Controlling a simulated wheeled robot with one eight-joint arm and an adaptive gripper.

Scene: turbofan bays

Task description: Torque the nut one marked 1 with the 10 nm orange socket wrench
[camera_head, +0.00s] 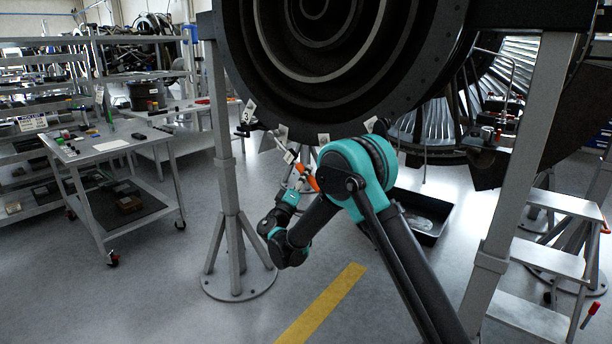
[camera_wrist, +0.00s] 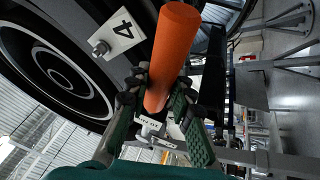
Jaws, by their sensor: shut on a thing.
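My gripper (camera_wrist: 158,98) is shut on the orange handle of the socket wrench (camera_wrist: 174,48), which runs up between the fingers in the wrist view. A small white tag (camera_wrist: 150,124) on it seems to read 10 NM upside down. In the head view, the wrench shows as a bit of orange (camera_head: 313,183) beside my gripper (camera_head: 295,172), below the engine rim. The socket end cannot be made out. A nut (camera_wrist: 101,48) with a white label marked 4 (camera_wrist: 122,30) is left of the handle in the wrist view. I cannot make out a label marked 1.
The dark engine casing (camera_head: 330,112) hangs overhead; its label marked 3 (camera_head: 249,111) is on the left. Stand posts (camera_head: 222,130) and (camera_head: 520,160) flank my arm. A black tray (camera_head: 425,215) lies behind it. A cart (camera_head: 110,142) stands left. Open floor lies between.

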